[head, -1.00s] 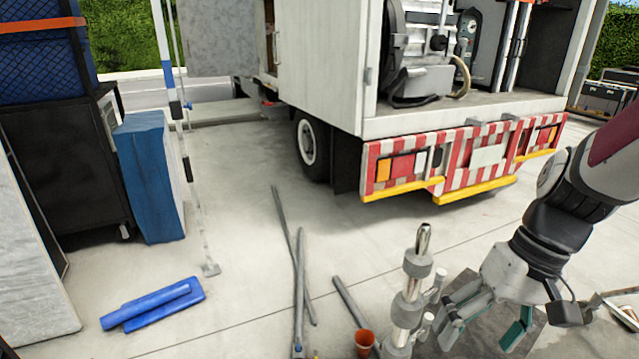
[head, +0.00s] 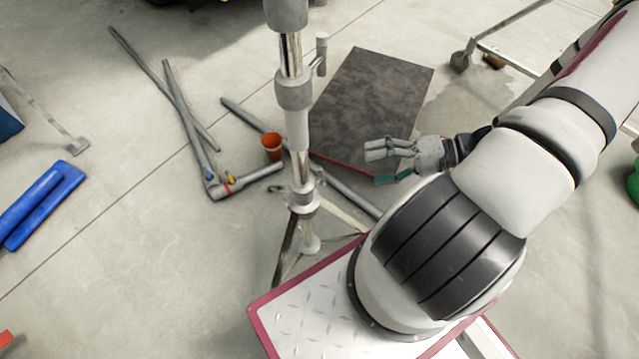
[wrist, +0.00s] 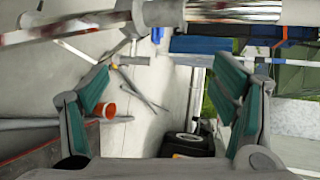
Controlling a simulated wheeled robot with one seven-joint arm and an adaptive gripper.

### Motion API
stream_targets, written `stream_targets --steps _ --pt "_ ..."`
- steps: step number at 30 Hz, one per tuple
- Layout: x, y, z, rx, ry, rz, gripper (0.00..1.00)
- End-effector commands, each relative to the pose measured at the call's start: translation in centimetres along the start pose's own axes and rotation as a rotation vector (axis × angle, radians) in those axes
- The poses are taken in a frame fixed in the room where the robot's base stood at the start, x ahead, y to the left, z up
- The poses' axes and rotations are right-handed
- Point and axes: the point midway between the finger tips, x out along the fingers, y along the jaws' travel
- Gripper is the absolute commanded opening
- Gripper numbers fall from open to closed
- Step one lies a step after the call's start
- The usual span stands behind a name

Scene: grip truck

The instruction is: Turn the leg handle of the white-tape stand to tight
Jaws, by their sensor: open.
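A stand (head: 297,130) with a grey and chrome upright column stands left of my gripper in the head view. A pale band shows on its column, but I cannot be sure that it is white tape. A grey handle (head: 321,52) sticks out from an upper collar, and a low knob (head: 312,243) sits near the legs. My gripper (head: 376,164) is open and empty, to the right of the column and apart from it. In the wrist view the column (wrist: 235,11) crosses the top edge, beyond the open fingers (wrist: 160,92). The handles are not clear there.
A dark slab (head: 372,95) with a red edge lies behind my gripper. Grey pipes (head: 180,105) and an orange cup (head: 271,146) are on the floor left of the stand. A wheeled frame (head: 462,60) is at the upper right. Floor between the pipes and blue pads (head: 35,205) is clear.

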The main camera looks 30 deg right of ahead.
Motion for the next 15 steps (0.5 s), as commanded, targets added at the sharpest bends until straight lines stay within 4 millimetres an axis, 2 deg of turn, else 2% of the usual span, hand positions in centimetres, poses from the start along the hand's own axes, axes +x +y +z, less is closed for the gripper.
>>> stream_targets --steps 1,6,10,15 --pt "0.7 2.5 -0.1 0.011 0.05 -0.05 0.8" --pt "1.8 6.5 -0.6 0.012 0.185 -0.157 0.8" --pt "2.2 7.8 -0.8 0.008 0.24 -0.194 0.8" --pt "3.0 7.9 -1.1 0.007 0.255 -0.206 0.8"
